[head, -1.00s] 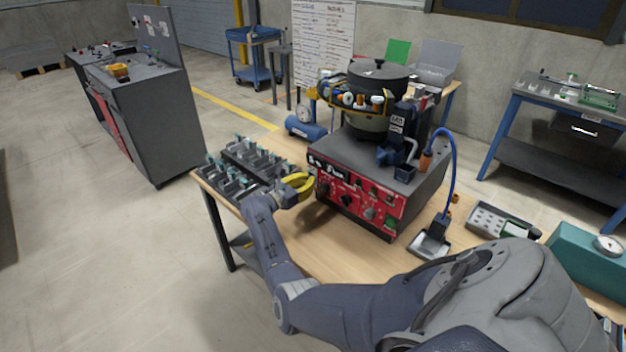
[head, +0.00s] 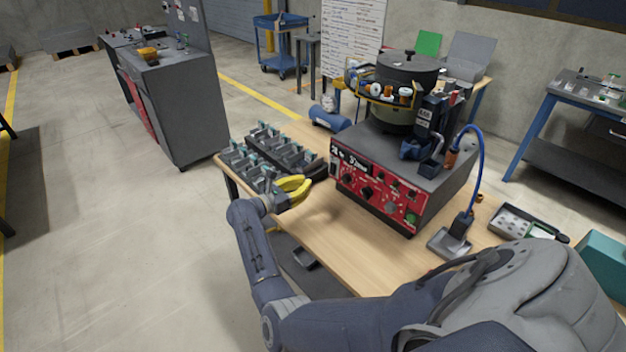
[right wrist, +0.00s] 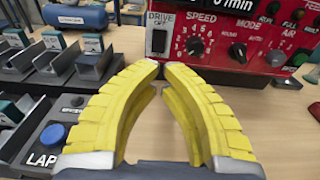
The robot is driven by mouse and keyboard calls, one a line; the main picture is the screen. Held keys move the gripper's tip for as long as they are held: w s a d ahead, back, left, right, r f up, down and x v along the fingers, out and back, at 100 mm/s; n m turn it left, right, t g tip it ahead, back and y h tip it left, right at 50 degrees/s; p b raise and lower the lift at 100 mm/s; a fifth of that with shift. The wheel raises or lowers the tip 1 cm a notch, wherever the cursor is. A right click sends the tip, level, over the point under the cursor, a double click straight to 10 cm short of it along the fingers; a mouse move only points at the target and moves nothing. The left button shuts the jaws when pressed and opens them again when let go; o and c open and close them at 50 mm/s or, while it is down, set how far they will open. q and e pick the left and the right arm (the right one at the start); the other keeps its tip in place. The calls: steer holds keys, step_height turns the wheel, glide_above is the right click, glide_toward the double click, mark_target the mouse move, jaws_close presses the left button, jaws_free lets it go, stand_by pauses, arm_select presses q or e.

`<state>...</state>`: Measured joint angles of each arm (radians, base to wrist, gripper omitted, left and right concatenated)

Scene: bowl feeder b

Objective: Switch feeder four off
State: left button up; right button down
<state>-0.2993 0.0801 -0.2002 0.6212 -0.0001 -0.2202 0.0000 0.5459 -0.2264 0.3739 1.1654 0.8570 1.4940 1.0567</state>
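The bowl feeder (head: 398,92) stands on the wooden table with a red control panel (head: 372,188) on its front. In the right wrist view, a black rocker switch (right wrist: 159,41) sits under a "DRIVE OFF" label at the panel's left end. Beside it is the speed knob (right wrist: 195,47). I cannot read a feeder number. My right gripper (head: 308,182) has yellow ribbed fingers and is left of the panel. In the wrist view its fingertips (right wrist: 162,68) meet, empty, below the switch in the picture; contact with the panel is not visible. My left gripper is not in view.
A dark rack of small bins (head: 270,155) lies left of the feeder, close to my right gripper. A blue cylinder (head: 330,118) lies behind it. A blue cable (head: 482,155) loops at the feeder's right. The table front (head: 345,245) is bare.

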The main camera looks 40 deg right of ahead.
steer(key=shift+s+a, duration=0.1)
steer(key=shift+a, duration=0.95)
